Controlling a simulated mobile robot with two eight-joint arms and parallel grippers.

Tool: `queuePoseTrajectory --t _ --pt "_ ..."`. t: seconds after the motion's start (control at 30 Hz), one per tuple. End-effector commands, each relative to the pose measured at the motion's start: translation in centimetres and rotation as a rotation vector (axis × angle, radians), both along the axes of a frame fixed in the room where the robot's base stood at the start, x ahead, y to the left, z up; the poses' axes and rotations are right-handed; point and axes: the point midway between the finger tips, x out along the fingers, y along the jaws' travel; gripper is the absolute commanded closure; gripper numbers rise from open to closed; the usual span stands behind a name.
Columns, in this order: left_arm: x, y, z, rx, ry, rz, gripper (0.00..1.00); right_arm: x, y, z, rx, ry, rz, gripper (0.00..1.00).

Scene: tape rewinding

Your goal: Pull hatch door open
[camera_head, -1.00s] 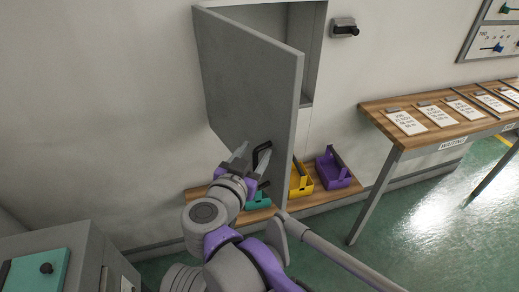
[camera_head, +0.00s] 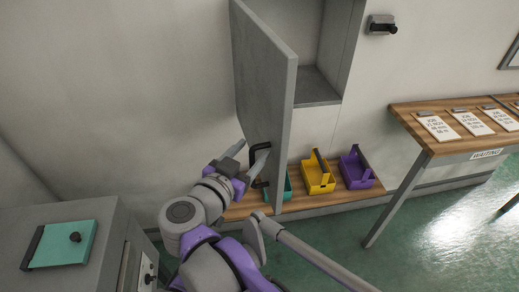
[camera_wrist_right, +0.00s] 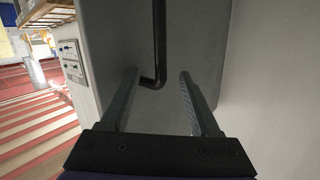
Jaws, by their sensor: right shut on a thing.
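The grey hatch door (camera_head: 260,95) stands swung well out from the wall, with the recess (camera_head: 312,65) behind it showing to its right. A black bar handle (camera_wrist_right: 160,40) is on the door's face. My right gripper (camera_head: 248,156) is at this handle, low on the door. My left gripper is out of view.
A low wooden shelf (camera_head: 330,199) below the hatch holds a teal, a yellow (camera_head: 318,178) and a purple bin (camera_head: 356,171). A wooden table (camera_head: 440,130) with paper cards stands at right. A grey cabinet (camera_head: 75,265) stands at lower left.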

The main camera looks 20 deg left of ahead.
Motion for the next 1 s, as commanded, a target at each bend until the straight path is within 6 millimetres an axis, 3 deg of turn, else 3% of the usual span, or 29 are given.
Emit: queuePoseTrajectory --t 0.5,1.0 --pt "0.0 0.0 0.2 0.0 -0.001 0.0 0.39 -2.3 2.8 0.6 -0.007 -0.014 0.008 0.53" --pt "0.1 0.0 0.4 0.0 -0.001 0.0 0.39 -2.4 2.8 0.3 -0.005 -0.01 0.005 0.53"
